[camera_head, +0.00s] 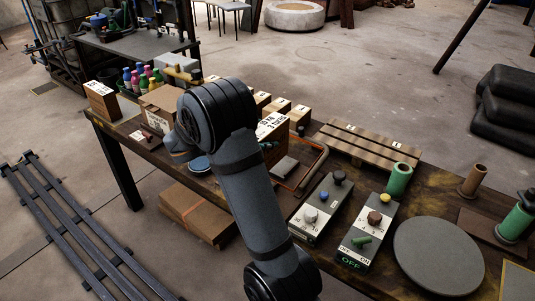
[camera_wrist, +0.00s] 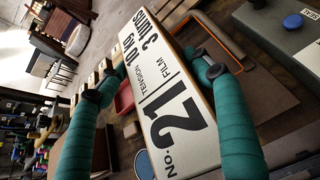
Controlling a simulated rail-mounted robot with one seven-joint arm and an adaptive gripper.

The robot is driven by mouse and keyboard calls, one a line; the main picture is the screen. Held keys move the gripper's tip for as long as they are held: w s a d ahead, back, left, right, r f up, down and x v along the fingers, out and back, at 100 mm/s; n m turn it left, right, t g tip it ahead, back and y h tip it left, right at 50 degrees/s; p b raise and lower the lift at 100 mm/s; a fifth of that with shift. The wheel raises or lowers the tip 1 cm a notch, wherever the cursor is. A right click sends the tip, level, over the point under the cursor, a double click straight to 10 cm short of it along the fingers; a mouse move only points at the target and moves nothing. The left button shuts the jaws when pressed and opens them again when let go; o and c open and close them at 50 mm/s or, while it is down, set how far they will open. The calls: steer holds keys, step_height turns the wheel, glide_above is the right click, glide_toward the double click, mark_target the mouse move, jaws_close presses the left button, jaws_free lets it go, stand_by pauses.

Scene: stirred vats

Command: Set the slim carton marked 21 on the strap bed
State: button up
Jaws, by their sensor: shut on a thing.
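The slim carton marked 21 (camera_wrist: 165,85) fills the middle of the wrist view, its white label reading "No. 21", "FILM", "TENSION 10 KG" and "3 TURNS". My gripper (camera_wrist: 148,80) is shut on it, with one green-wrapped finger on each side. A slatted wooden platform (camera_head: 365,146), possibly the strap bed, lies on the table right of the carton. I cannot tell whether the carton touches anything below.
Several cartons (camera_head: 281,106) stand in a row behind the held one. Another carton (camera_head: 102,101) stands at the table's left end, near coloured bottles (camera_head: 138,77). Two control boxes (camera_head: 368,225), a green spool (camera_head: 399,179) and a round grey plate (camera_head: 438,257) occupy the right side.

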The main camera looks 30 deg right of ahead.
steer(key=x, duration=0.5)
steer(key=shift+w+f, duration=0.1)
steer(key=shift+d+f+b, duration=0.1)
steer(key=shift+f+b, duration=0.4)
steer(key=shift+f, duration=1.5)
steer(key=shift+f, duration=0.15)
steer(key=o, duration=1.8)
steer(key=shift+o, duration=0.5)
steer(key=shift+r, duration=0.2)
steer(key=p+v, duration=0.1)
steer(key=v, duration=1.1)
steer(key=shift+f, duration=0.1)
